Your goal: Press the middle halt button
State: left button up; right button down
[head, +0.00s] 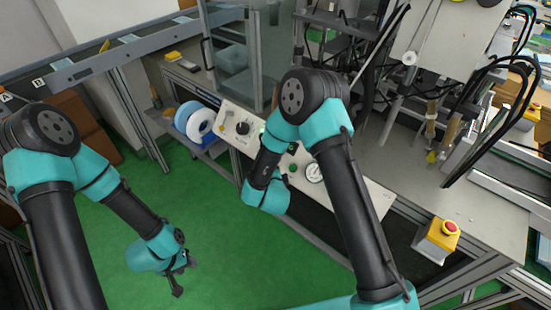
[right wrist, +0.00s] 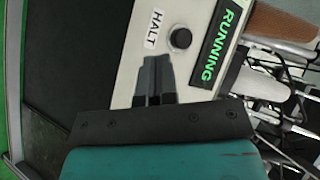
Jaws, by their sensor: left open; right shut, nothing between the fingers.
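In the right wrist view a round black button (right wrist: 181,38) stands on a pale panel beside a white HALT label (right wrist: 153,30). A lit green RUNNING sign (right wrist: 220,45) is on its other side. My right gripper (right wrist: 156,62) is shut and empty, its fingertips just short of the button and label in the picture; I cannot tell its height above the panel. In the head view my right arm hides the right gripper and part of the control panel (head: 362,196). My left gripper (head: 182,277) is open and empty above the green floor, far from the panel.
A yellow box (head: 437,240) with a red button (head: 450,228) stands at the right. A black knob (head: 242,128), a green button (head: 293,167) and a gauge (head: 313,172) are on the panel. Rolls of tape (head: 198,122) sit left of it. Cables hang at the right.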

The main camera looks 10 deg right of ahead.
jog(key=w+a+r+m+t+h, duration=0.1)
jog(key=a+r+m+t+h, duration=0.2)
jog(key=a+r+m, duration=0.3)
jog(key=shift+w+a+r+m+h, duration=0.2)
jog(key=shift+w+r+m+h, duration=0.15)
jog(key=shift+r+m+h, duration=0.5)
jog(key=shift+d+f, duration=0.1)
jog(key=w+d+f, duration=0.4)
jog(key=d+f, duration=0.1)
jog(key=shift+w+f, duration=0.15)
jog(key=shift+f, duration=0.1)
jog(key=shift+d, duration=0.1)
dwell(1.5)
jog(key=shift+w+d+f, duration=0.2)
jog(key=shift+d+f, duration=0.05)
